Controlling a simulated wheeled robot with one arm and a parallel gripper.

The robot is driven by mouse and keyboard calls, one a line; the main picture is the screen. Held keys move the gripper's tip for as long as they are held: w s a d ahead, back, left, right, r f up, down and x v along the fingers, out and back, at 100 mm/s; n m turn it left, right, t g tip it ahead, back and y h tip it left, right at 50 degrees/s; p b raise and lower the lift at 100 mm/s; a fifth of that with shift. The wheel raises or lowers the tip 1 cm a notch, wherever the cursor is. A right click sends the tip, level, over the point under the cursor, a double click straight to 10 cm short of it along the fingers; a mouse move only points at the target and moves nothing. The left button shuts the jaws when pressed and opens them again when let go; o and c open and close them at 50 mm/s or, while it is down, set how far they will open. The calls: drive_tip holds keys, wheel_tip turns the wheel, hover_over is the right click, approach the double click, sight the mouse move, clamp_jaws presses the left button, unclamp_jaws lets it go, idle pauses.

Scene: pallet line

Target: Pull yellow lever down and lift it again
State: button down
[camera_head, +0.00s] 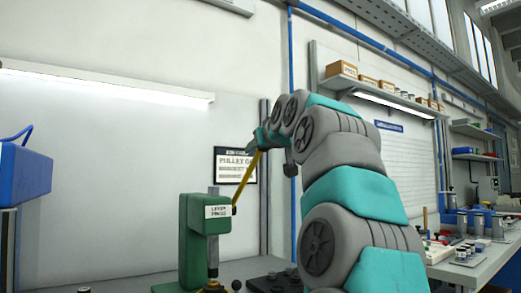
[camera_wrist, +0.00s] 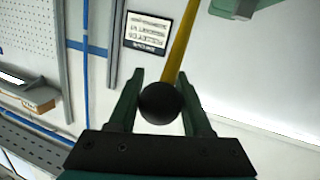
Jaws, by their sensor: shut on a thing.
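The yellow lever (camera_head: 246,181) slants up and right from the green lever press (camera_head: 190,243) in the head view. Its lower end is at the press head, beside the white label. In the wrist view the yellow lever (camera_wrist: 182,42) ends in a black ball knob (camera_wrist: 160,103). My gripper (camera_head: 261,143) is at the raised upper end of the lever. In the wrist view my gripper (camera_wrist: 159,82) has its two green fingers on either side of the knob, shut on it. Part of the press (camera_wrist: 242,7) shows at the top edge there.
A framed sign (camera_head: 235,165) hangs on the wall behind the lever. A shelf with boxes (camera_head: 342,69) is at the upper right, and a cluttered bench (camera_head: 470,262) is at the right. The air left of the press looks clear.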

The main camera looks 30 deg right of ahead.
drive_tip(key=shift+w+r, duration=0.1)
drive_tip(key=shift+w, duration=0.05)
idle(0.6)
drive_tip(key=shift+c, duration=1.8)
unclamp_jaws()
drive_tip(key=b+v, duration=0.1)
drive_tip(key=v, duration=0.6)
drive_tip(key=shift+s, duration=0.35)
drive_tip(key=shift+a+r, duration=0.1)
drive_tip(key=shift+r, duration=0.05)
